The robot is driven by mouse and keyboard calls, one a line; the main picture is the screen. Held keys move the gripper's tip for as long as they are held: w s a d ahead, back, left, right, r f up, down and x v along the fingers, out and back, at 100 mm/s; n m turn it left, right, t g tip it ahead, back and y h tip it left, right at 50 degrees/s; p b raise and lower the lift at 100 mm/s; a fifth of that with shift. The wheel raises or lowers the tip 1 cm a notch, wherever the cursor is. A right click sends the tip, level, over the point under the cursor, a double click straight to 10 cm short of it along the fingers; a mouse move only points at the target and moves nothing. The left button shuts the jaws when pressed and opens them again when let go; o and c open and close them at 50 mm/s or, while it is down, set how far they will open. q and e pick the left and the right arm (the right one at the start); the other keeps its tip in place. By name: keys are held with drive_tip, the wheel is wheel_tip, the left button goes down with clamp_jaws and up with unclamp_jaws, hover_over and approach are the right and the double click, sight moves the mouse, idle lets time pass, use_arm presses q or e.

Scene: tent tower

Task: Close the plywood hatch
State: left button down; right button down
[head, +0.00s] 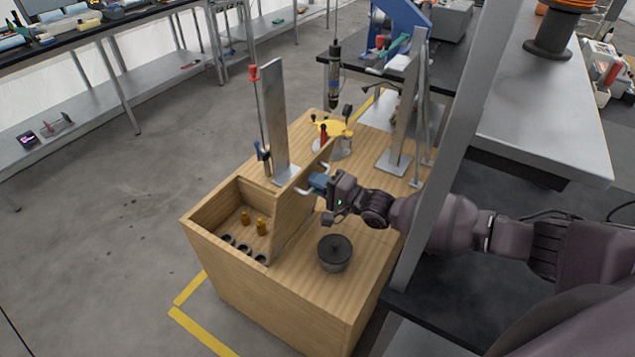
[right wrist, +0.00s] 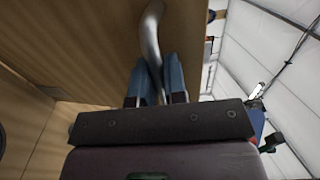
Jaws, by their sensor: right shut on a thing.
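The plywood hatch (head: 300,199) stands up on edge along the right side of an open compartment in the wooden cabinet top. My right gripper (head: 316,184) reaches in from the right and is shut on the hatch's metal handle (head: 303,191). In the right wrist view the two blue fingers (right wrist: 157,82) close around the curved handle (right wrist: 151,38), with the hatch panel (right wrist: 85,45) beside it. The open compartment (head: 215,214) holds two brass-coloured parts (head: 261,227) and several dark rings (head: 244,249). My left gripper is not in view.
A metal upright with a clamp (head: 277,120) and a yellow-topped device (head: 333,130) stand behind.

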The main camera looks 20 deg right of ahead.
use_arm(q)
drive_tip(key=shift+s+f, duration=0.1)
use_arm(e)
drive_tip(key=shift+w, duration=0.1)
